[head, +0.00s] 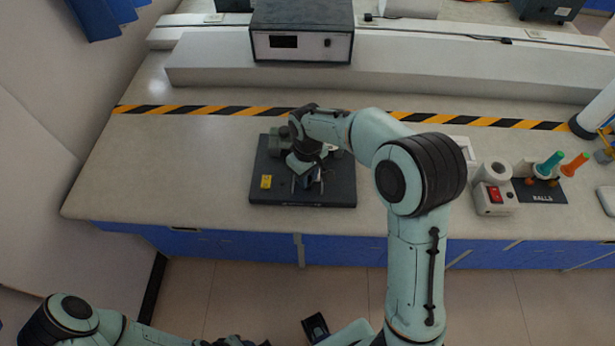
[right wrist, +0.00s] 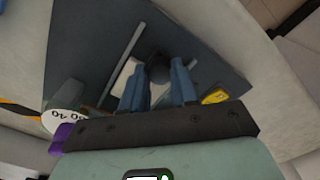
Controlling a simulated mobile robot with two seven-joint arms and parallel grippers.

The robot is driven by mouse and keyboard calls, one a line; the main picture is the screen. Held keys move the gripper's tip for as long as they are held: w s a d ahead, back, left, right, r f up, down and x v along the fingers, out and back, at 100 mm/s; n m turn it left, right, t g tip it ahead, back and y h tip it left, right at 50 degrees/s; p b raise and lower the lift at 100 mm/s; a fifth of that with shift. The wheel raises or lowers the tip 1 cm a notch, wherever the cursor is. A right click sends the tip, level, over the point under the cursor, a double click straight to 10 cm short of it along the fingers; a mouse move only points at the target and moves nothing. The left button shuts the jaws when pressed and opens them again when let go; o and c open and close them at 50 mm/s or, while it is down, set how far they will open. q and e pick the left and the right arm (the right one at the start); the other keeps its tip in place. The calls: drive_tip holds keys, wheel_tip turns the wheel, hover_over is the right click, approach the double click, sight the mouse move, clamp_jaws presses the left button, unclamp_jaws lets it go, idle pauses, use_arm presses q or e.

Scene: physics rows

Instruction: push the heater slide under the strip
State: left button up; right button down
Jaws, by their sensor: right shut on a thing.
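A dark flat base plate (head: 330,193) lies on the bench; it also fills much of the right wrist view (right wrist: 85,50). On it sit a metal rail (right wrist: 123,52), a pale block and a round black knob (right wrist: 158,72), which I take to be on the heater slide. My right gripper (head: 308,180) is over the plate, pointing down. In the right wrist view its two blue fingers (right wrist: 160,88) are shut on the knob. The strip is not clear to me; the gripper and wrist cover that part.
A yellow label (head: 266,181) is on the plate's left. A white dial (right wrist: 66,122) stands beside the fingers. Yellow-black tape (head: 210,110) runs behind the plate. The bench left of the plate is clear.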

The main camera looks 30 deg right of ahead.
drive_tip(key=shift+w+d+r+p, duration=0.1)
drive_tip(key=shift+w+d+p, duration=0.25)
drive_tip(key=shift+w, duration=0.3)
drive_tip(key=shift+w+d+r+p, duration=0.1)
drive_tip(key=shift+w+d, duration=0.3)
drive_tip(key=shift+w, duration=0.2)
drive_tip(key=shift+w+f, duration=0.15)
drive_tip(key=shift+f, duration=0.05)
use_arm(q)
drive_tip(key=shift+w+r, duration=0.5)
drive_tip(key=shift+r, duration=0.3)
use_arm(e)
drive_tip(key=c, duration=1.1)
unclamp_jaws()
drive_tip(key=shift+s, duration=0.2)
drive_tip(key=shift+o, duration=1.3)
use_arm(q)
drive_tip(key=shift+w+r+p, duration=0.65)
drive_tip(key=shift+r+p, duration=0.05)
drive_tip(key=shift+r, duration=0.25)
use_arm(e)
wheel_tip(320, 180, up, 14)
drive_tip(key=shift+f, duration=0.25)
